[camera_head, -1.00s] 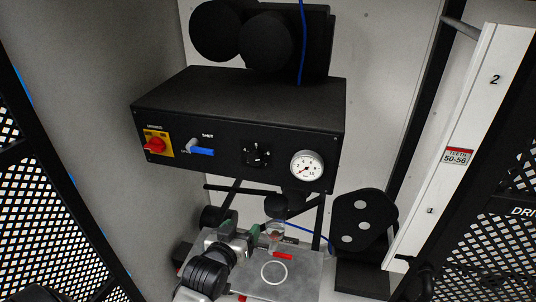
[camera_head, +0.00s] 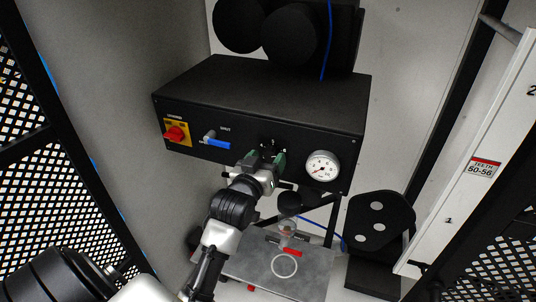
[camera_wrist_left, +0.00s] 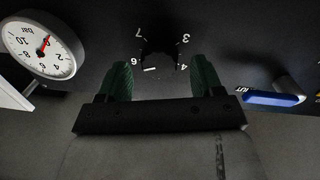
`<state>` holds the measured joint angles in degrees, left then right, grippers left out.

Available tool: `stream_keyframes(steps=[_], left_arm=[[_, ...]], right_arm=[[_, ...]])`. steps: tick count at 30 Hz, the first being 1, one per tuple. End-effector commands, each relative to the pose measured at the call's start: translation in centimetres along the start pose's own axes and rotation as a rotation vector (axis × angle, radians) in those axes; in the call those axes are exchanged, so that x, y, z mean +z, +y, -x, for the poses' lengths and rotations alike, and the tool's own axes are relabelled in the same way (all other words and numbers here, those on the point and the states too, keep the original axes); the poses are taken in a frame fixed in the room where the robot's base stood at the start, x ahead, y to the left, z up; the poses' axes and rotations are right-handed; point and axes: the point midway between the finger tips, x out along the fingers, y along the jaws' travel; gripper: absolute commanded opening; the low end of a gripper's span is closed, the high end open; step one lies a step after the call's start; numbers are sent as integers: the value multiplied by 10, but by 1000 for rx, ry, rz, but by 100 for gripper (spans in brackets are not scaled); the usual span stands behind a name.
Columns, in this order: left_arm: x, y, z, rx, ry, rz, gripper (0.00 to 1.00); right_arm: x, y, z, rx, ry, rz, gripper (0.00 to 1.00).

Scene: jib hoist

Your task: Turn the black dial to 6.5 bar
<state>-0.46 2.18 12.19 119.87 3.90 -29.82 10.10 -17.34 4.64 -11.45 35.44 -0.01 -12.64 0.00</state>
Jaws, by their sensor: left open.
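The black dial (camera_wrist_left: 158,48) is on the dark front panel, with numerals 3, 4, 6 and 7 showing around it in the left wrist view. A short white mark shows at its lower edge between the 6 and 4; I cannot tell its exact setting. In the head view the dial (camera_head: 270,145) is partly hidden by my left gripper (camera_head: 265,158). This gripper is open and empty. Its two green fingers (camera_wrist_left: 162,75) stand either side of the dial's lower part in the wrist view; I see no clear contact. My right gripper is out of view.
A white pressure gauge (camera_head: 322,166) with its red needle near 0 sits right of the dial. A blue-handled valve (camera_head: 216,142) and a red knob on a yellow plate (camera_head: 176,133) are to the left. A grey plate (camera_head: 310,266) lies below the box.

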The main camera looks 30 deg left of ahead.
Motion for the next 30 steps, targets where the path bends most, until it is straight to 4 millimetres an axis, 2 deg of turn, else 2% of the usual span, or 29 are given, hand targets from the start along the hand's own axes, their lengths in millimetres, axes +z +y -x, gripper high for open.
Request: stream_keyframes(steps=[4, 12, 22, 30], left_arm=[[0, 0, -9, 0, 0, 0, 66], [0, 0, -10, 0, -1, 0, 66], [0, 0, -9, 0, -1, 0, 17], [-1, 0, -9, 0, -4, -36, 17]], right_arm=[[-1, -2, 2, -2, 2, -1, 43], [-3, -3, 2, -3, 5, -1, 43], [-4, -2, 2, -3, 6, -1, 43], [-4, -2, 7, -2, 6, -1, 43]])
